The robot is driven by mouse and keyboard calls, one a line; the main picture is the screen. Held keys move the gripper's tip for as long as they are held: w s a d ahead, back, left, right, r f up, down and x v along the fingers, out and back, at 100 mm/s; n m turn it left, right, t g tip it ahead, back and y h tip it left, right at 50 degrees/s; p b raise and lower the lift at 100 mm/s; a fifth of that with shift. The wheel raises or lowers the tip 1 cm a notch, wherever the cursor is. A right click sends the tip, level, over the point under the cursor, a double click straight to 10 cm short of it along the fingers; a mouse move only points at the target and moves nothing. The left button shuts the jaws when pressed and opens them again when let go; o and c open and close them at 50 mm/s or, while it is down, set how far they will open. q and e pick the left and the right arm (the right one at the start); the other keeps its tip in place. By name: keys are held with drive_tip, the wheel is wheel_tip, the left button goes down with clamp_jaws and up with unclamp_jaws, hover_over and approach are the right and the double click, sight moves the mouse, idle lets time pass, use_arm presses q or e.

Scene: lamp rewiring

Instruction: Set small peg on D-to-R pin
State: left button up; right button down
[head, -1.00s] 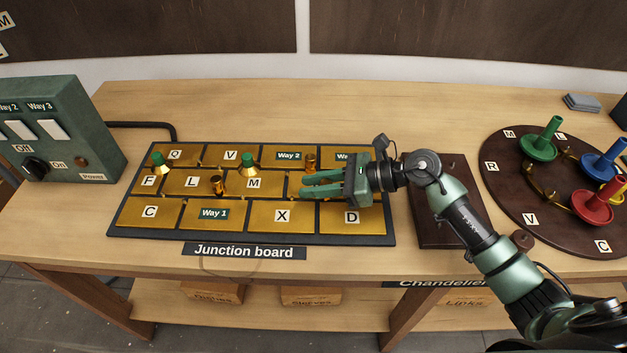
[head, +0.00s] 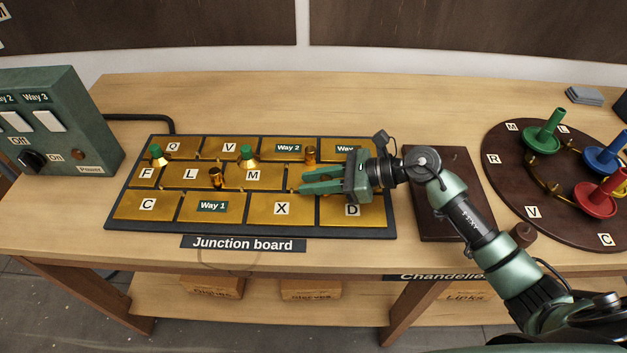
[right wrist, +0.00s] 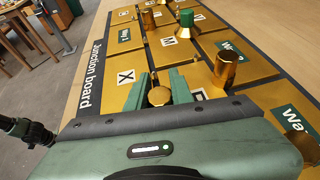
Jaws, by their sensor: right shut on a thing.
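My right gripper (head: 303,184) is over the right part of the junction board (head: 300,234), above the plates marked X (head: 282,208) and D (head: 352,210). In the right wrist view its green fingers are shut on a small gold peg (right wrist: 159,97). That peg is seen nearly end-on, and its lower end is hidden. I cannot tell whether it touches a pin. The gripper covers the plate above D, so no R label or D-to-R pin shows clearly. My left gripper is not in view.
A gold peg (head: 311,155) stands close behind my fingers and shows in the right wrist view (right wrist: 226,68). Another gold peg (head: 217,178) stands near L. Green-topped cones (head: 157,157) (head: 247,157) stand on the board. The round chandelier board (head: 510,190) is at right.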

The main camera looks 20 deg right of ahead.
drive_tip(key=shift+f, duration=0.2)
drive_tip(key=c, duration=1.2)
unclamp_jaws()
drive_tip(key=shift+r, duration=0.1)
drive_tip(key=shift+o, duration=0.2)
drive_tip(key=b+v, duration=0.1)
drive_tip(key=v, duration=0.2)
drive_tip(key=b+v, duration=0.1)
drive_tip(key=v, duration=0.3)
drive_tip(key=shift+d+f, duration=0.1)
drive_tip(key=shift+f, duration=0.15)
drive_tip(key=shift+s+d+r, duration=0.15)
drive_tip(key=shift+d+r, duration=0.15)
drive_tip(key=shift+r, duration=0.15)
